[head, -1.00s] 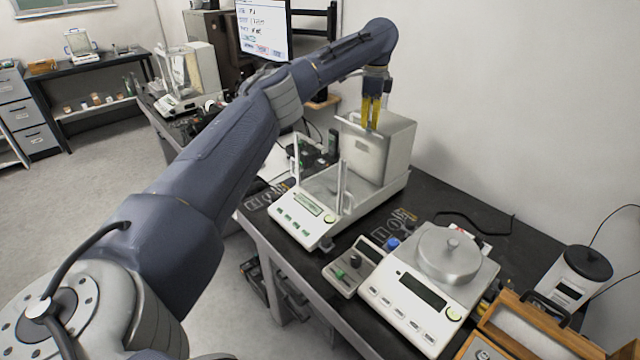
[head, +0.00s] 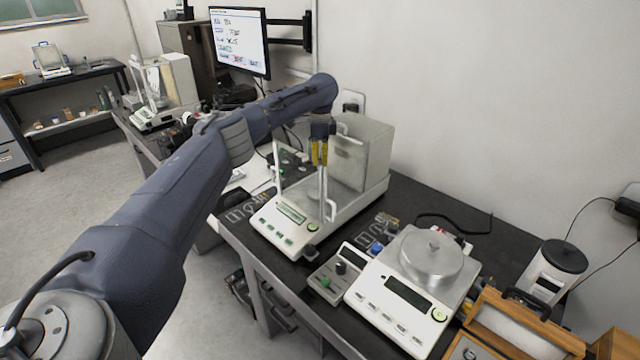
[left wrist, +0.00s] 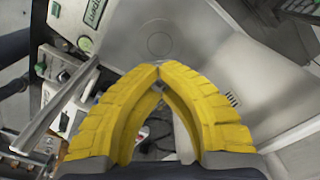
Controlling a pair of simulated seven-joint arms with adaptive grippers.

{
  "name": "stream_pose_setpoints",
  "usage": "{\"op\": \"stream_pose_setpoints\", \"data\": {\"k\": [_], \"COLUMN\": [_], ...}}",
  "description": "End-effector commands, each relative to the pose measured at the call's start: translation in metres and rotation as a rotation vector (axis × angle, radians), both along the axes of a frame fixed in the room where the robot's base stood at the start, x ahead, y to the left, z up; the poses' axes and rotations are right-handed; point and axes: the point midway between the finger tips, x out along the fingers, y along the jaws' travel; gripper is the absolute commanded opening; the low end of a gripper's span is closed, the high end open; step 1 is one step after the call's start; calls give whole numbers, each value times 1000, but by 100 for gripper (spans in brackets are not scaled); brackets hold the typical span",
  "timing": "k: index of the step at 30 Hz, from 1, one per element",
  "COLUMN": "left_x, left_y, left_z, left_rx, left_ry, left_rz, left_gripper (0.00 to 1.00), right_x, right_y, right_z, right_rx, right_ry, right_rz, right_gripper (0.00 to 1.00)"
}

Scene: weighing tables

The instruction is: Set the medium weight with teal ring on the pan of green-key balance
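The green-key balance (head: 283,232) stands on the near dark table, with green keys on its front and an upright pale housing (head: 362,152) at its back. My left gripper (head: 319,164) hangs pointing down over the balance, in front of the housing. Beyond the tips lies a bare grey surface of the balance with a faint circle (left wrist: 158,43). I cannot make out the medium weight with teal ring in any view. My right gripper is not in view.
A second balance (head: 400,300) with a round steel pan (head: 430,258) stands to the right. Between the balances is a small control box (head: 340,270) with knobs. A wooden case (head: 530,325) and a white canister (head: 553,275) are at the far right.

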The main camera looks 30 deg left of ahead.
Motion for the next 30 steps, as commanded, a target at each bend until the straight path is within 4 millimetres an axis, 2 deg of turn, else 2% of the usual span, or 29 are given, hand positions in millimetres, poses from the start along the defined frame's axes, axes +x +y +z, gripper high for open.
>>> {"op": "stream_pose_setpoints", "data": {"k": [1,6,14,24,30], "left_x": [-1,0,0,0,0], "left_y": [0,0,0,0,0], "left_z": [-11,-34,-48,-84,-88], "left_rx": [2,2,0,1,1], "left_ry": [3,1,0,0,0], "left_rz": [-1,-1,-1,0,-1], "left_gripper": [0,0,0,0,0], "right_x": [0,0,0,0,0], "right_y": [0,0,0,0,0], "right_z": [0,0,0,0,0], "right_rx": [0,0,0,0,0], "right_ry": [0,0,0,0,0], "right_rz": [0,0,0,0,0], "right_gripper": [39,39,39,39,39]}}
